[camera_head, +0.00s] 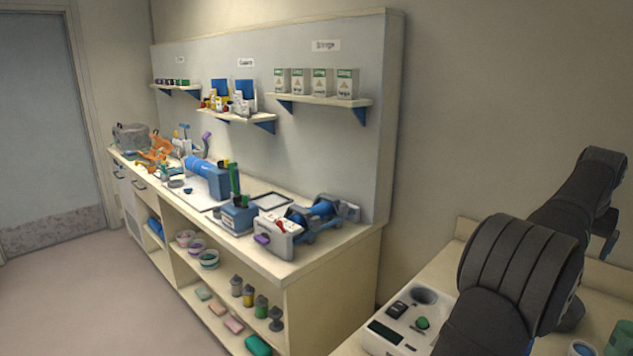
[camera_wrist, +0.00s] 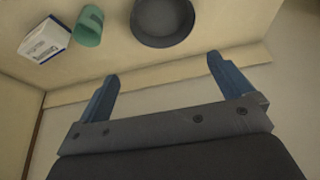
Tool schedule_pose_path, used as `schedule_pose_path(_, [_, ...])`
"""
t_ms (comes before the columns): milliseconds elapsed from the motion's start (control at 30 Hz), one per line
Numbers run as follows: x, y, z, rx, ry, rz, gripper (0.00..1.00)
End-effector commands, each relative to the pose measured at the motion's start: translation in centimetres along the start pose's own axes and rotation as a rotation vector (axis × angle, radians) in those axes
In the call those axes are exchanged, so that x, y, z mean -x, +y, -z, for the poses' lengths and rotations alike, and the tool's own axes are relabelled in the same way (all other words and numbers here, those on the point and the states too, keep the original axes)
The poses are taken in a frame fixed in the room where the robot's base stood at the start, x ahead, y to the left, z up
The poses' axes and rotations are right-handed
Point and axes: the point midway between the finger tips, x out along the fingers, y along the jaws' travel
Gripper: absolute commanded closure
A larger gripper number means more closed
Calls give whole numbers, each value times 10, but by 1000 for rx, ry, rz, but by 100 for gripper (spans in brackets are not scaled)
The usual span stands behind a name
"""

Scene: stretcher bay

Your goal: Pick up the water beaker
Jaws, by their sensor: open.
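A teal beaker (camera_wrist: 88,27) is near the top left of the wrist view, on a pale bench surface. It appears tilted in this view; I cannot tell whether it stands or lies. My gripper (camera_wrist: 164,68) is open, with two blue fingers wide apart and nothing between them. The beaker is apart from the fingers, beyond and to the left of the left finger.
A dark grey bowl (camera_wrist: 162,20) sits right of the beaker, beyond the fingers. A white and blue box (camera_wrist: 45,40) is close on the beaker's left. A pale raised strip (camera_wrist: 150,83) edges the bench. In the head view, a white device (camera_head: 398,333) is beside my arm.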

Motion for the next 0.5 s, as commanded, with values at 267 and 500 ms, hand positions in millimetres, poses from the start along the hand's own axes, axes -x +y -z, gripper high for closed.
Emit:
schedule_pose_path(267, [0,0,0,0,0,0,18])
schedule_pose_path(500, [-16,-4,-8,-118,8,100,18])
